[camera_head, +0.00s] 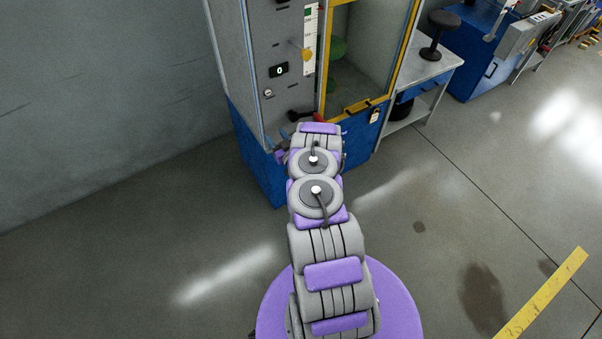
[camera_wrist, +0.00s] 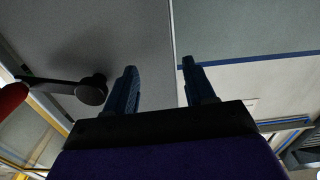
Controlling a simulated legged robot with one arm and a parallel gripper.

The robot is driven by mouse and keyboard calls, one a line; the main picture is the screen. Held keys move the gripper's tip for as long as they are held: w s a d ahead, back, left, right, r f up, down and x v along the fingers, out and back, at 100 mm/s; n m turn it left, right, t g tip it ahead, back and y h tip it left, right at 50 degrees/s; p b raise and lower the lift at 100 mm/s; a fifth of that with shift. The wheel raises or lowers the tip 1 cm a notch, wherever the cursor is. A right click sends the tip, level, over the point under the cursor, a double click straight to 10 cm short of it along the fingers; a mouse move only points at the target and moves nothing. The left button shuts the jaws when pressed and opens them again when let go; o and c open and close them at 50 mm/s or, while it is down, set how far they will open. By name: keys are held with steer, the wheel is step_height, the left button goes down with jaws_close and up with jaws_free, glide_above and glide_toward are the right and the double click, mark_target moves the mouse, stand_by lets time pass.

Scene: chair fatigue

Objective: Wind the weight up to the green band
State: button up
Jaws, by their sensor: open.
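The machine (camera_head: 253,60) has a tall grey panel over a blue base. A crank with a black arm (camera_wrist: 50,82), a round black hub (camera_wrist: 92,90) and a red knob (camera_wrist: 12,98) sits low on the panel; the red knob also shows in the head view (camera_head: 318,118). A white scale strip (camera_head: 311,40) has a small green patch near its top, and a yellowish pointer (camera_head: 306,54) is beside it. In the wrist view my gripper (camera_wrist: 159,66) is open and empty, to the right of the hub and apart from the red knob. My arm hides part of it in the head view.
A counter (camera_head: 279,70) reads 0. A yellow-framed window (camera_head: 362,50) is right of the panel. A workbench (camera_head: 425,72) with a black stool-like object (camera_head: 440,30) stands farther right. The floor beside the machine is clear; a yellow stripe (camera_head: 545,295) lies at right.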

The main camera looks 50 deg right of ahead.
steer(key=s+a+f+n+p, duration=0.2)
steer(key=s+p, duration=0.3)
steer(key=s, duration=1.2)
steer(key=shift+a+f, duration=0.15)
steer(key=shift+a, duration=0.25)
steer(key=shift+d, duration=0.1)
